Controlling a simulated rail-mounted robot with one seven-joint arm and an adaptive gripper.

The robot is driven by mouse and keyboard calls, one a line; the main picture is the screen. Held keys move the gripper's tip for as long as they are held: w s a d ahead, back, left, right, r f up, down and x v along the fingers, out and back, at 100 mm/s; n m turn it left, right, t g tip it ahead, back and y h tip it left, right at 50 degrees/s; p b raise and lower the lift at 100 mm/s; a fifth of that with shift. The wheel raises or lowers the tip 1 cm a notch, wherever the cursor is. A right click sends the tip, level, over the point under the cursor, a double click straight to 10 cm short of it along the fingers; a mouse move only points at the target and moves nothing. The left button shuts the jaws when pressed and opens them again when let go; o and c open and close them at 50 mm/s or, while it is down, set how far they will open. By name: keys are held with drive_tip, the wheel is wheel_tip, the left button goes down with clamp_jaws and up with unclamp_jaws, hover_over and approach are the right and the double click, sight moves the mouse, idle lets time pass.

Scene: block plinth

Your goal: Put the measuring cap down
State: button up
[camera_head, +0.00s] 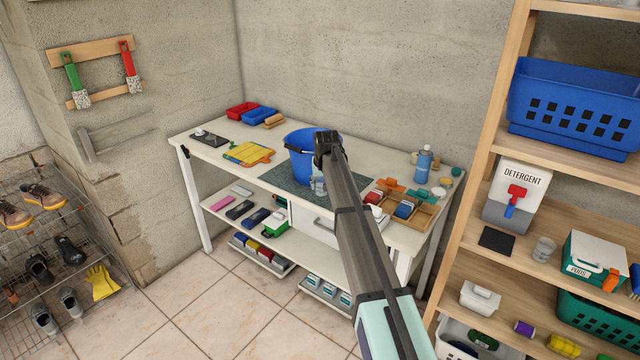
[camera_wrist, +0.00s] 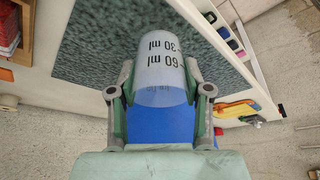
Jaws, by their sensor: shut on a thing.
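The measuring cap (camera_wrist: 160,62) is a translucent cup with black "30 ml" and "60 ml" marks, in the middle of the wrist view. My gripper (camera_wrist: 161,84) is shut on it, with a finger at each side. In the head view the cap (camera_head: 319,187) shows just in front of the blue bucket (camera_head: 300,152), over the dark speckled mat (camera_head: 286,190) on the white workbench. My wrist hides part of the bucket, and my gripper's fingers are hard to make out there. I cannot tell whether the cap touches the mat.
Right of the mat stand a wooden organizer (camera_head: 420,217) and a blue bottle (camera_head: 424,163). At right, a wooden shelf holds a detergent box (camera_head: 513,192), a dark square pad (camera_head: 496,240) and a clear cup (camera_head: 543,249).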

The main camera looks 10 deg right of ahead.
sight(321, 181)
drive_tip(key=shift+w, duration=1.25)
drive_tip(key=shift+s+p+x, duration=0.2)
drive_tip(key=shift+p+x, duration=0.8)
drive_tip(key=shift+x, duration=0.55)
drive_tip(key=shift+f, duration=0.3)
drive_tip(key=shift+f, duration=0.15)
drive_tip(key=o, duration=0.8)
drive_tip(key=shift+o, duration=0.4)
drive_tip(key=b+v, duration=0.2)
drive_tip(key=v, duration=1)
drive_tip(key=shift+b, duration=0.35)
